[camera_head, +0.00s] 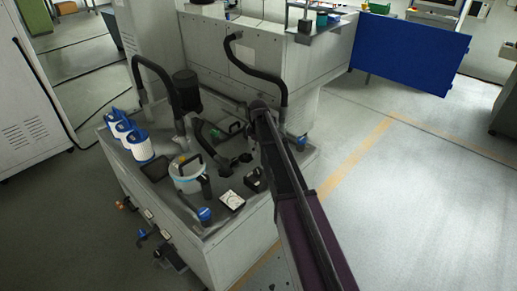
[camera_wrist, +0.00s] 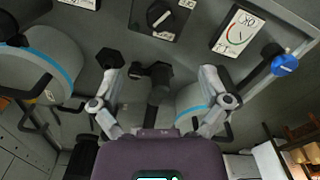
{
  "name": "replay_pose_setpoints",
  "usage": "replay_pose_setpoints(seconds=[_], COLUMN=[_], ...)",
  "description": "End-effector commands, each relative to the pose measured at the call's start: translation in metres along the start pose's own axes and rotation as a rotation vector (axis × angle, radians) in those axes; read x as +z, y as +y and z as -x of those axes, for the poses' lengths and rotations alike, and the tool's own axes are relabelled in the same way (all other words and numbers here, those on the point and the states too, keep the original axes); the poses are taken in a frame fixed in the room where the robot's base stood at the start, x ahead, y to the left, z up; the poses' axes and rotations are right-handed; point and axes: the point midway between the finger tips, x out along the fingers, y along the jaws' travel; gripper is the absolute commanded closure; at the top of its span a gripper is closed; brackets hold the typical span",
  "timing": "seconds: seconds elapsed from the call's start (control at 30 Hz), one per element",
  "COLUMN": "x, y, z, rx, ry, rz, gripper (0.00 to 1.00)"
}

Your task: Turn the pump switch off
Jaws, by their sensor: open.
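In the wrist view, a black rotary knob (camera_wrist: 160,15) sits on a dark square plate at the top edge, with small white labels beside it; I take it for the pump switch. Its pale pointer mark slants, and the labels are too small to read. A dark switch box (camera_head: 255,180) beside the gauge in the head view looks like the same thing. My gripper (camera_wrist: 160,69) is open, its two fingers spread below the knob in the picture and apart from it. Nothing is held. In the head view my arm hides the fingers.
A white dial gauge (camera_head: 231,200) and a blue-capped fitting (camera_head: 205,214) stand near the switch. A blue-banded canister (camera_head: 187,178), white filter cartridges (camera_head: 139,145) and black hoses (camera_head: 160,80) crowd the tank top. Open floor (camera_head: 420,180) lies to the right.

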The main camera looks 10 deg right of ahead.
Motion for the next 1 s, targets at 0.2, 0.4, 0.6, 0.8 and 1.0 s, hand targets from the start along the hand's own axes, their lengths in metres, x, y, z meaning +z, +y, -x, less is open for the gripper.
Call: replay_pose_setpoints(seconds=[0.2, 0.4, 0.6, 0.8, 1.0], x=[0.013, 0.028, 0.043, 0.058, 0.073], y=[-0.020, -0.043, -0.066, -0.089, -0.112], z=[0.012, 0.019, 0.025, 0.031, 0.037], rx=[0.000, 0.000, 0.000, 0.000, 0.000], ry=[0.000, 0.000, 0.000, 0.000, 0.000], rz=[-0.065, -0.160, -0.254, -0.348, -0.441], gripper=[0.04, 0.04, 0.04, 0.04, 0.04])
